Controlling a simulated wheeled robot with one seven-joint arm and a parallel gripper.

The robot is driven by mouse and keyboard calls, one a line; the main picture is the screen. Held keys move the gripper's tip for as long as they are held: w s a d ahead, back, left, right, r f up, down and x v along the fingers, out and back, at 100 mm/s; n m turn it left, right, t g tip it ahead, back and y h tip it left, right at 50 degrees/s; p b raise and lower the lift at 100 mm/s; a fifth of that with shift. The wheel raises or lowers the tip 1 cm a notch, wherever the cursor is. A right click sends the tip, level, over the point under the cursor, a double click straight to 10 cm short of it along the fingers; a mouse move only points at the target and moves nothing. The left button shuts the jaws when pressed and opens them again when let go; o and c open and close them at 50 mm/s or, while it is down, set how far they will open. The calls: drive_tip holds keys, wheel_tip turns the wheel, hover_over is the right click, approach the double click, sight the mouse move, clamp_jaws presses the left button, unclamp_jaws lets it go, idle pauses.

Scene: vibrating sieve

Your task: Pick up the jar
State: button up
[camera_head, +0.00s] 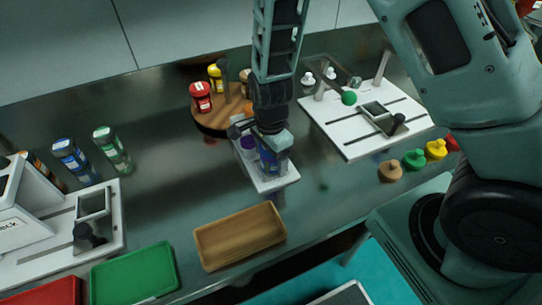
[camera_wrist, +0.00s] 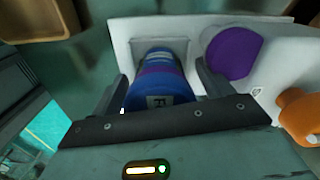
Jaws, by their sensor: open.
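The jar (camera_wrist: 158,82) is blue with a purple band and a pale label. In the wrist view it stands between the two fingers of my gripper (camera_wrist: 160,90), which is open around it, with some space showing beside the fingers. In the head view the jar (camera_head: 270,165) is mostly covered by my gripper (camera_head: 268,155), which points down over the white tray. The jar is on or just above the white tray (camera_head: 280,184); its base contact is not clear.
A purple lid (camera_wrist: 234,53) lies on the white tray beside the jar. An orange object (camera_wrist: 300,115) is close to the gripper's right. A round wooden stand (camera_head: 213,121) with jars is behind. A wooden tray (camera_head: 240,237) is in front. Bare counter (camera_head: 170,185) lies left.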

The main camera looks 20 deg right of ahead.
drive_tip(key=c, duration=1.2)
